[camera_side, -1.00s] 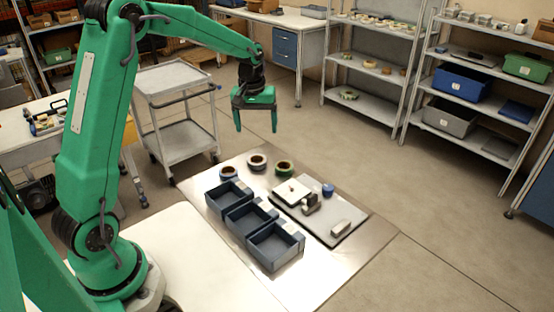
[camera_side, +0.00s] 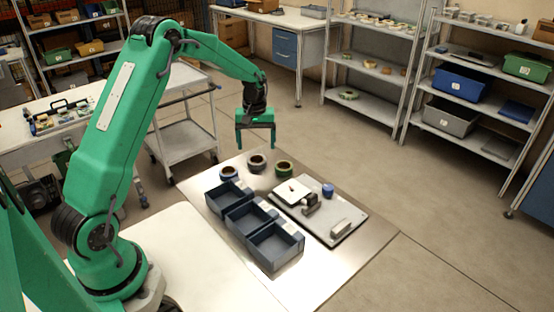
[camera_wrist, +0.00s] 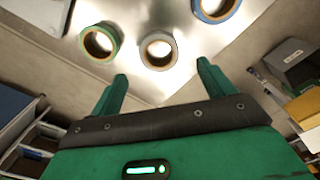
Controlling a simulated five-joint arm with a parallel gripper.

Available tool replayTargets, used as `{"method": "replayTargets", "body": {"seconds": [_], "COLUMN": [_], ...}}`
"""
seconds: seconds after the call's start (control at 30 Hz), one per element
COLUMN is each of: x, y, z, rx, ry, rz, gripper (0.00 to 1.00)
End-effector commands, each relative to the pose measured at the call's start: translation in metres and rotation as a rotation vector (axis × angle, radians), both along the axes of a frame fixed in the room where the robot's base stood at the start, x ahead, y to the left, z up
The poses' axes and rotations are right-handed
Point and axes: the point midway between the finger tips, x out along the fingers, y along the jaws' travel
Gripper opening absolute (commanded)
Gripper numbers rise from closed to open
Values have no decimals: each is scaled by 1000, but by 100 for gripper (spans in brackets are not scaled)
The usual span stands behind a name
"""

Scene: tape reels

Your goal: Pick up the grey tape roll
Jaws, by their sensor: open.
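The grey tape roll (camera_side: 257,169) lies flat on the metal sheet, the middle one of three rolls in the side view. In the wrist view it (camera_wrist: 158,66) shows just beyond my fingertips, about midway between them. My gripper (camera_side: 256,146) points down above the rolls and is apart from them. In the wrist view my gripper (camera_wrist: 162,70) is open with nothing between its fingers. No roll is hidden there, though the blue one is cut by the top edge.
A blue roll (camera_side: 228,178) lies left of the grey roll and a green roll (camera_side: 285,175) right of it. Dark open bins (camera_side: 246,216) stand in front. A grey board (camera_side: 345,220) with small items lies to the right. The sheet's front right is bare.

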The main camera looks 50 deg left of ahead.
Motion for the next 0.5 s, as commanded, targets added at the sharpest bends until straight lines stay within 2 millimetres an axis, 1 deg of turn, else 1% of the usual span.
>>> {"method": "replayTargets", "body": {"seconds": [0.03,0.23,0.33,0.5], "x": [0,0,-1,-1], "y": [0,0,0,-1], "z": [-3,-5,-9,-25], "rx": [0,-1,-1,-1], "ry": [1,1,2,3], "rz": [0,-1,-1,-1], "gripper": [81,81,81,81]}}
